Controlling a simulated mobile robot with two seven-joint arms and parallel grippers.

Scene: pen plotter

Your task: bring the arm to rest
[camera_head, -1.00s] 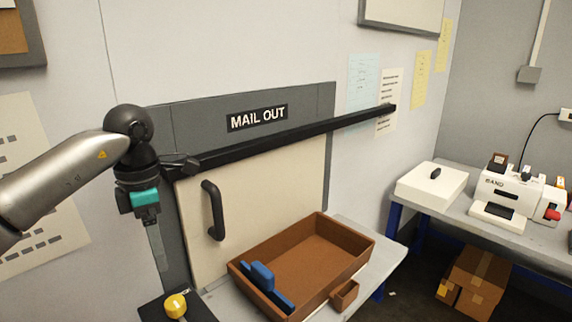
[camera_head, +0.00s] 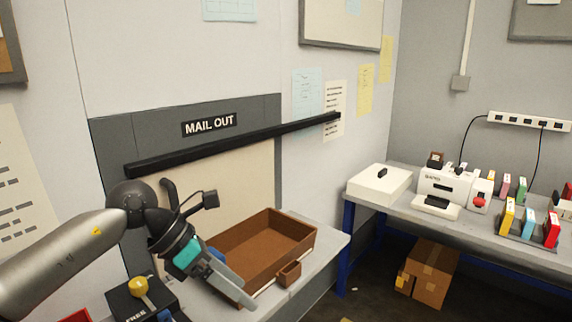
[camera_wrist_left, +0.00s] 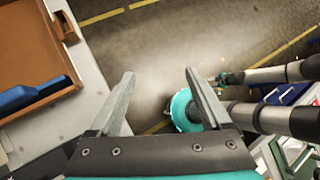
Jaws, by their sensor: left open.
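My left arm comes in from the left in the head view, and its gripper (camera_head: 208,301) hangs tilted over the front of the table beside the brown tray (camera_head: 297,229). In the left wrist view the two fingers of the gripper (camera_wrist_left: 160,85) are spread apart with nothing between them; bare floor shows beyond. The tray (camera_wrist_left: 32,40) lies at the upper left there, with a blue piece (camera_wrist_left: 38,92) at its near edge. My right gripper is not seen in the head view.
The MAIL OUT door (camera_head: 240,165) has a black rail (camera_head: 235,145) across its top. A black box with a yellow knob (camera_head: 138,287) stands at lower left. A side bench (camera_head: 400,205) holds a white machine (camera_head: 445,185).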

